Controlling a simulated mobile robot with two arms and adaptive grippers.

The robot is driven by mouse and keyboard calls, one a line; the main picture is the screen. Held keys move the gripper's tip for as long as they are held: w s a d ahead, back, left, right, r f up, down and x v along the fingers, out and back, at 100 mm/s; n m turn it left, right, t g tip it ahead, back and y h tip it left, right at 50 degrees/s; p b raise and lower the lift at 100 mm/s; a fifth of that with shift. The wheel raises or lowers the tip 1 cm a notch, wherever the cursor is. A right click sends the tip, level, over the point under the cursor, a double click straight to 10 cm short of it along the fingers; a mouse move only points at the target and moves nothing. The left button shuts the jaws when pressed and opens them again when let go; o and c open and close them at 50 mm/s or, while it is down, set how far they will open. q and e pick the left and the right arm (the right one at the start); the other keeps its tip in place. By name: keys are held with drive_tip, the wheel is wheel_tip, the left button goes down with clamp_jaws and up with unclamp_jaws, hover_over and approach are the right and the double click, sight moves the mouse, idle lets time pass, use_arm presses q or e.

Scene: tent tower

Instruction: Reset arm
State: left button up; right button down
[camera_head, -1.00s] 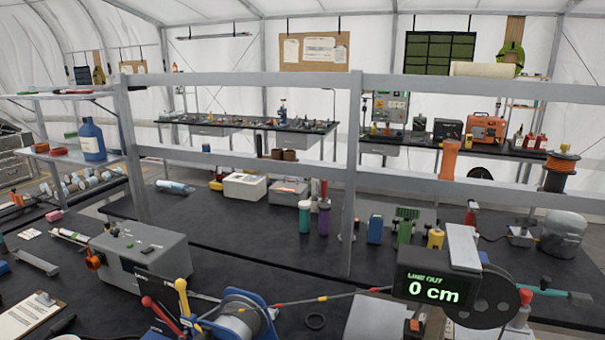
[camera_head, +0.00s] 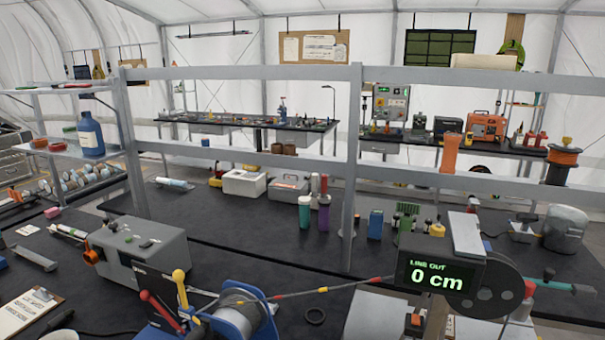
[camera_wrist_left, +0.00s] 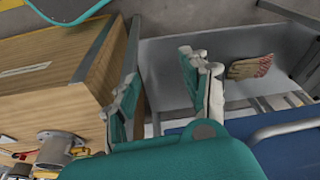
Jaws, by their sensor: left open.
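My left gripper (camera_wrist_left: 160,85) shows in the left wrist view with its two teal and grey fingers spread apart. Nothing is visible between the fingers. A wooden box or cabinet (camera_wrist_left: 50,65) is to the left of the fingers, and a grey open bin (camera_wrist_left: 240,65) with a tan and red glove-like item (camera_wrist_left: 250,67) lies beyond them. Neither gripper can be made out in the head view. My right gripper is not in view.
In the head view, a black bench (camera_head: 270,240) carries a blue winch (camera_head: 240,315), a grey box (camera_head: 140,255) and a line counter reading 0 cm (camera_head: 437,277). A line runs from winch to counter. Grey frame rails (camera_head: 240,73) cross above the bench.

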use_arm(q)
drive_tip(key=s+f+g+b, duration=0.1)
drive_tip(key=s+f, duration=0.2)
drive_tip(key=f, duration=0.5)
drive_tip(key=s+f+b, duration=0.1)
drive_tip(key=s+f, duration=0.2)
drive_tip(key=f, duration=0.6)
drive_tip(key=s+a+f+b, duration=0.1)
drive_tip(key=s+a+f, duration=0.2)
drive_tip(key=s+f, duration=0.8)
drive_tip(key=shift+s+a+f+g+b, duration=0.15)
drive_tip(key=shift+s+g+b, duration=0.25)
drive_tip(key=shift+s, duration=0.7)
